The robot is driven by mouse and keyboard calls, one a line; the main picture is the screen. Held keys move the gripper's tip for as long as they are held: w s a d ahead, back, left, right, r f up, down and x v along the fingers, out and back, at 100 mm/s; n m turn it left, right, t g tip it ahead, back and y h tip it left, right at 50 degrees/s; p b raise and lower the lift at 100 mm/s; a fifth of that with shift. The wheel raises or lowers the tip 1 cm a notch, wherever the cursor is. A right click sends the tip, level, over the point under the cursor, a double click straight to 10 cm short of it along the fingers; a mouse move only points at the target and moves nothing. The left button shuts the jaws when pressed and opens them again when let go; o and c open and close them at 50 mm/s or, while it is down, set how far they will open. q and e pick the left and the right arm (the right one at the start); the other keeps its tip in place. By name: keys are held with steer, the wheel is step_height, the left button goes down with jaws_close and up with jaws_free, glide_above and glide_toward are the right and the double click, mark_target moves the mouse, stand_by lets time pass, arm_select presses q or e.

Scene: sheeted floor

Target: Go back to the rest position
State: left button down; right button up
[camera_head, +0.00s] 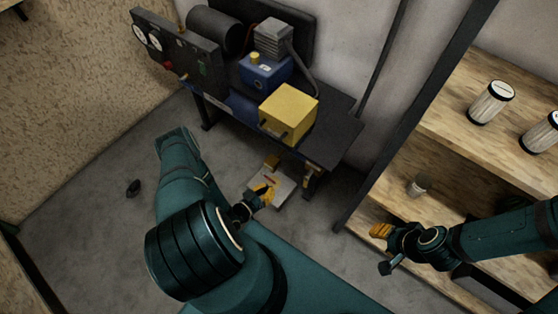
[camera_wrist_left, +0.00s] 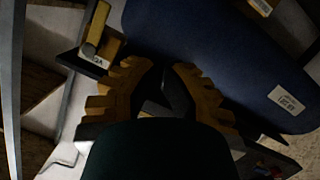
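My left gripper (camera_head: 264,190), with yellow-orange fingers, is low in front of the dark machine bench (camera_head: 335,135), over a pale flat piece (camera_head: 284,190) near the floor. In the left wrist view its two ridged fingers (camera_wrist_left: 163,68) stand apart, with nothing clearly held between them. My right gripper (camera_head: 381,231) is at the right, in front of the wooden shelf. Its orange fingers are small and seen from the side, so their opening cannot be told.
A yellow box (camera_head: 289,108) and a blue unit (camera_head: 264,72) sit on the bench. A blue cylinder (camera_wrist_left: 235,60) is close in the wrist view. Grey floor (camera_head: 100,215) is mostly clear at left.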

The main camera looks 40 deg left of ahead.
arm_select(q)
steer(key=shift+w, duration=0.1)
steer(key=w+d+r+m+g+h, duration=0.1)
steer(key=w+d+r+g+h, duration=0.1)
steer(key=w+d+r+g, duration=0.65)
steer(key=s+d+r+g, duration=0.5)
steer(key=s+d+r, duration=0.5)
steer(key=r, duration=0.4)
steer(key=shift+s+d, duration=0.25)
steer(key=shift+d, duration=0.65)
steer(key=shift+r, duration=0.1)
